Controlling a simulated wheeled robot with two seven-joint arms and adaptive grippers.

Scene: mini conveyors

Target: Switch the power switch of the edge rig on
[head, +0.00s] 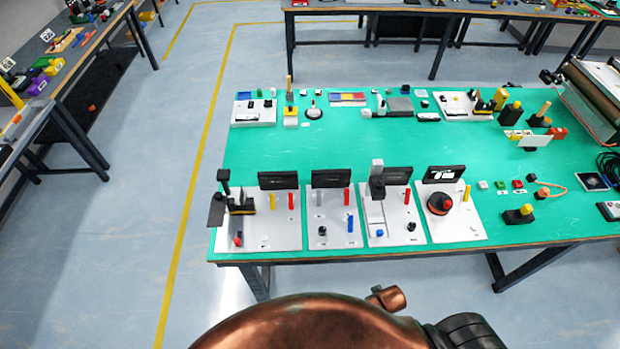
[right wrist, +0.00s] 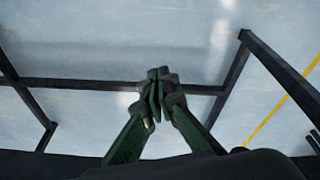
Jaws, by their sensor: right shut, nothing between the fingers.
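Several rigs on pale base plates stand in a row along the front edge of the green table, each with a dark sign behind it. I cannot read the signs, so I cannot tell which is the edge rig or which part is its power switch. The leftmost rig (head: 285,238) has a black mechanism and a red knob. The second rig (head: 332,238) has red and blue pegs. The third rig (head: 395,238) has a grey upright. The rightmost rig (head: 460,228) carries a round black and red part. My right gripper (right wrist: 158,82) is shut and empty above the floor. My left gripper is out of view.
The green table (head: 350,142) has a clear middle strip. More small devices line its back edge, and loose blocks lie at its right. Table legs and a frame bar (right wrist: 100,85) show in the right wrist view. Open floor (head: 130,230) lies to the left.

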